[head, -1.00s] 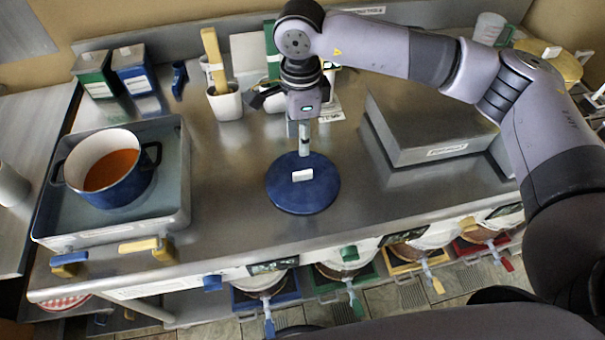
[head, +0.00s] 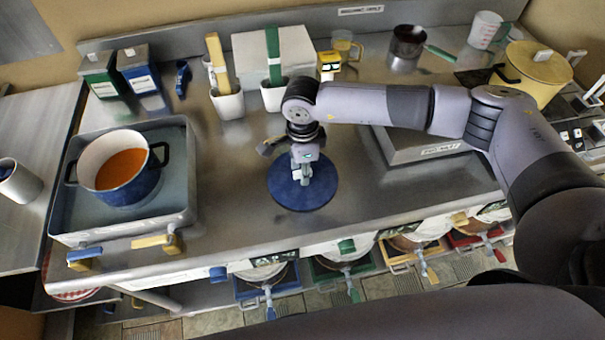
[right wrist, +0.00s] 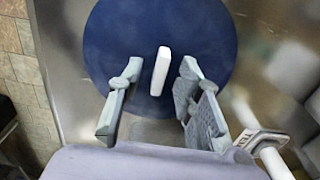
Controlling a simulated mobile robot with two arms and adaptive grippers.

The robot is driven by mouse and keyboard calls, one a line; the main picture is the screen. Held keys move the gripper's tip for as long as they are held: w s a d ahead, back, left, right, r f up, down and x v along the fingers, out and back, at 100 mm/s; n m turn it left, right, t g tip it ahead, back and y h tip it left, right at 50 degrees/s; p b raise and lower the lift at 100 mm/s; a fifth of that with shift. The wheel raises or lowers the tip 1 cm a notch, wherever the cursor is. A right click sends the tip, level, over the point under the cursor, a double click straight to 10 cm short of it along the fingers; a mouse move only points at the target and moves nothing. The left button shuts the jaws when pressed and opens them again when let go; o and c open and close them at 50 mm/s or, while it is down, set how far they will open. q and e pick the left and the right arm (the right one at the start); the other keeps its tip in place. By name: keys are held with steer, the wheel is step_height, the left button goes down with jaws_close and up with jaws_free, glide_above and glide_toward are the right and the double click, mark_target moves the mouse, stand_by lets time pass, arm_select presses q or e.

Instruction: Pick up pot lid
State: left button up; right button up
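The pot lid (head: 323,196) is a round blue disc lying flat on the steel counter. Its upright white handle (right wrist: 160,71) shows in the right wrist view, where the blue disc (right wrist: 115,45) also shows. My right gripper (head: 302,178) is just above the lid and hides the handle in the head view. In the right wrist view the right gripper (right wrist: 161,82) is open, with one finger on each side of the handle and gaps between. I cannot tell whether the fingertips reach down to handle height. My left gripper is not in view.
A blue pot (head: 130,188) with orange contents stands in a tray (head: 185,190) at the left. A steel box (head: 393,153) is right of the lid; white cups (head: 228,105) are behind. A yellow pot (head: 540,65) is at the back right. The counter left of the lid is clear.

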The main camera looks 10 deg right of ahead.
jaws_close()
steer(key=shift+r, duration=0.1)
stand_by(0.7)
